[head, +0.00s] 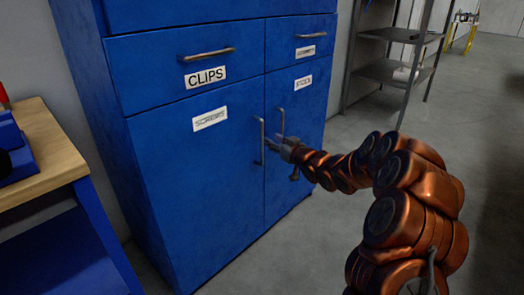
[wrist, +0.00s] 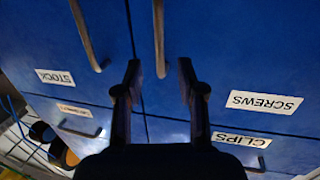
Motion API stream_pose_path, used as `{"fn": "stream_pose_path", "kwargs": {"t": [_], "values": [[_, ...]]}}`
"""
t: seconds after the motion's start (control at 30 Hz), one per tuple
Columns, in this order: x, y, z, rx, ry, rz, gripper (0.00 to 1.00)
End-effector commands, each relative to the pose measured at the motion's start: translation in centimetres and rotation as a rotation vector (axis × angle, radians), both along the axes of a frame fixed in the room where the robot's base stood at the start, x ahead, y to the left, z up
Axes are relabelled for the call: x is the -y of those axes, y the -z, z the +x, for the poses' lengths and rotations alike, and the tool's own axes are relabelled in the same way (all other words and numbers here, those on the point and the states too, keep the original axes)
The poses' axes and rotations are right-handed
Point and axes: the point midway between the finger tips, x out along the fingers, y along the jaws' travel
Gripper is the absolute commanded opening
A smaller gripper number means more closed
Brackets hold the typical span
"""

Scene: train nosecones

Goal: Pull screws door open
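The blue screws door (head: 195,180) is the lower left door of the cabinet, with a white SCREWS label (head: 210,119). It looks shut, flush with its neighbour. Its vertical metal handle (head: 261,141) is near its right edge. In the wrist view, which is upside down, the SCREWS label (wrist: 265,102) is at right. My gripper (head: 272,145) is at the handle, in front of the door seam. In the wrist view my gripper (wrist: 159,68) is open, and the end of the screws handle (wrist: 159,40) shows between its fingertips. I cannot tell whether they touch.
The stock door (head: 296,135) is right beside it, its handle (head: 281,122) close to my gripper. The CLIPS drawer (head: 185,65) is above. A wooden-topped workbench (head: 45,150) stands at left, a metal shelf (head: 390,72) behind at right. Floor is clear in front.

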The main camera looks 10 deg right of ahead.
Motion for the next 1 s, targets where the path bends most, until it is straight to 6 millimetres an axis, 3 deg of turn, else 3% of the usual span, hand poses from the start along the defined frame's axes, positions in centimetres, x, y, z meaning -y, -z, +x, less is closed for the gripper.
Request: {"fn": "stream_pose_path", "kwargs": {"t": [0.03, 0.17, 0.37, 1.0], "values": [[0.2, 1.5, 0.2, 0.02, -0.01, 0.012, 0.39], [0.3, 2.0, 0.4, 0.058, -0.031, 0.029, 0.39], [-0.3, 2.1, 1.2, 0.068, -0.042, 0.033, 0.39], [-2.9, 2.1, 7.0, 0.067, -0.038, 0.032, 0.39]]}}
